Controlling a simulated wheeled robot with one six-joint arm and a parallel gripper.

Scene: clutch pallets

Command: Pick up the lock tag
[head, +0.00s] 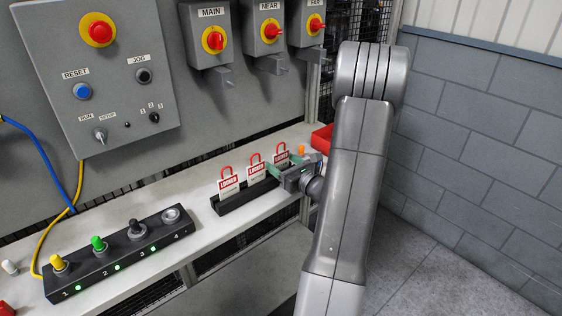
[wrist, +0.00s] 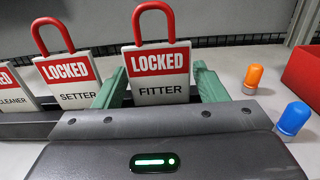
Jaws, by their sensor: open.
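Three red and white lock tags with red shackles stand upright in a black rack (head: 246,197) on the white shelf. In the wrist view they read FITTER (wrist: 158,73), SETTER (wrist: 68,75) and CLEANER (wrist: 12,88), from right to left. My gripper (head: 285,166) is at the right end of the rack. Its green fingers are apart, one on each side of the FITTER tag in the wrist view (wrist: 157,88). I cannot tell whether they touch it. The lower edge of the FITTER tag is hidden behind my gripper body.
An orange cap (wrist: 253,77) and a blue cap (wrist: 292,119) stand right of my gripper, near a red bin (wrist: 304,75). A control box with coloured buttons (head: 122,255) lies at the left. Rotary switches (head: 212,40) hang on the panel above.

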